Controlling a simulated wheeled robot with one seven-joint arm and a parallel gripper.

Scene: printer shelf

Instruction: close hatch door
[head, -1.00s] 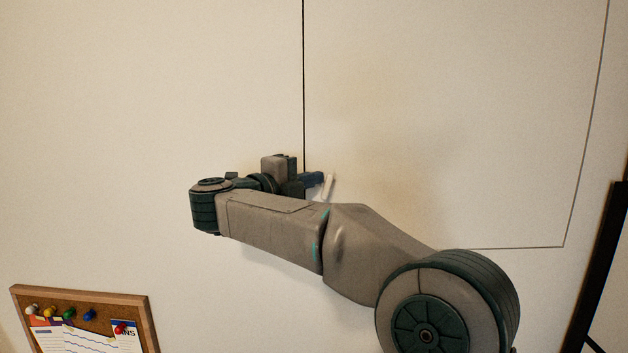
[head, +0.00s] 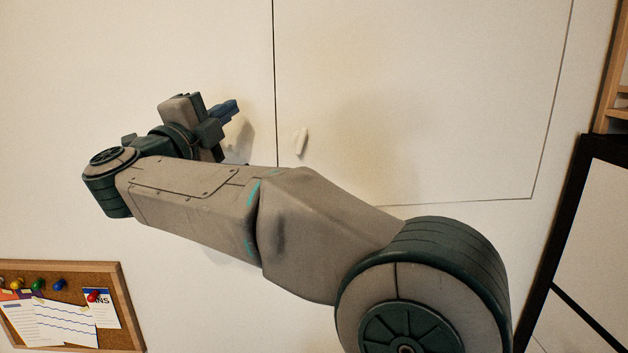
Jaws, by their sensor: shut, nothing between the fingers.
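The hatch door (head: 440,110) is a cream panel in the wall, outlined by a dark seam on its left and thin lines at the right and bottom. It looks flush with the wall, though the left seam is darker and thicker. A small white handle (head: 301,141) sits near its lower left edge. My gripper (head: 232,108) is shut and empty, left of the seam and apart from the handle. My arm hides part of the hatch's bottom edge.
A cork board (head: 70,310) with pinned papers hangs at the lower left. A black-framed panel (head: 570,240) stands at the right, with a wooden frame (head: 612,85) above it. The wall (head: 120,50) left of the hatch is bare.

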